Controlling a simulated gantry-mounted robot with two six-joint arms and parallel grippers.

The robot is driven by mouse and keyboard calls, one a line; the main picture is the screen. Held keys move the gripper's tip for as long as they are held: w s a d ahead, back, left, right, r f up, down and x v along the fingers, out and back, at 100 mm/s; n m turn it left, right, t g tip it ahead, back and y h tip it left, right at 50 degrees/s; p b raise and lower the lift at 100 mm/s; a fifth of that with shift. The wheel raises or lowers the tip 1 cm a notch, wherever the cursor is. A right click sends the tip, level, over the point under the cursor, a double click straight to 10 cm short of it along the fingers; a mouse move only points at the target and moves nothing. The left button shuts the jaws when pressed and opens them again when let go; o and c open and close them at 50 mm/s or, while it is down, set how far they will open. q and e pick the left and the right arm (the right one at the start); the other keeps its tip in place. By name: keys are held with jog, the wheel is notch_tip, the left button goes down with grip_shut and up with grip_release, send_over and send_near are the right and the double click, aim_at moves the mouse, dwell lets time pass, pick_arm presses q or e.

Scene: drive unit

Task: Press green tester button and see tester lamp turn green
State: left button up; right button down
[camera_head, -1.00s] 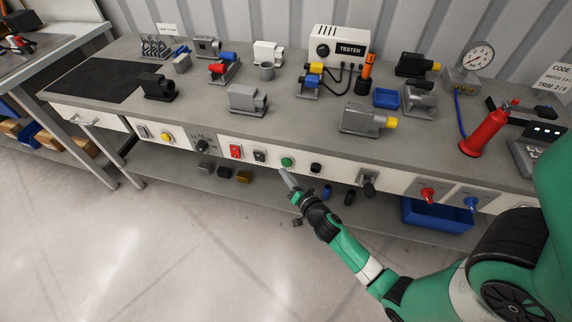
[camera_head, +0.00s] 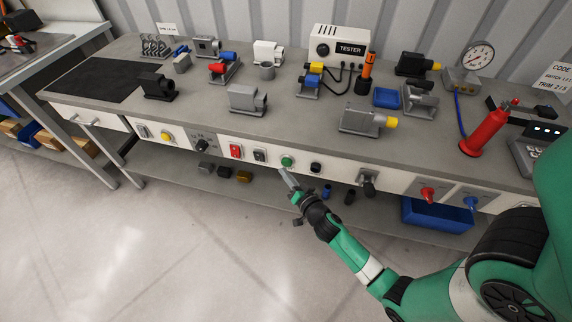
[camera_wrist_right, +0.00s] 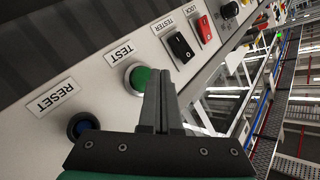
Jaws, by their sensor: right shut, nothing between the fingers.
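The green button (camera_head: 287,161) is on the white front panel of the bench. In the right wrist view the green button (camera_wrist_right: 138,78) has a silver ring and a TEST label above it. My right gripper (camera_head: 284,172) is shut and empty, its tips just below the button in the head view. In the wrist view the shut fingers (camera_wrist_right: 160,78) overlap the button's edge; I cannot tell whether they touch it. The tester box (camera_head: 338,48) stands at the back of the bench with a dark round part on its face. I cannot make out a lit green lamp. My left gripper is out of view.
On the other side are the black TESTER rocker (camera_wrist_right: 181,47) and red LOCK switch (camera_wrist_right: 204,29). A grey lever (camera_head: 369,183) projects from the panel farther right. The floor before the bench is clear.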

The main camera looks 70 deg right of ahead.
dwell(0.6)
jog(key=shift+d, duration=0.45)
jog(key=shift+w+d+p, duration=0.1)
jog(key=shift+d+p, duration=0.35)
jog(key=shift+p, duration=0.1)
dwell(0.4)
jog(key=shift+a+b, duration=0.85)
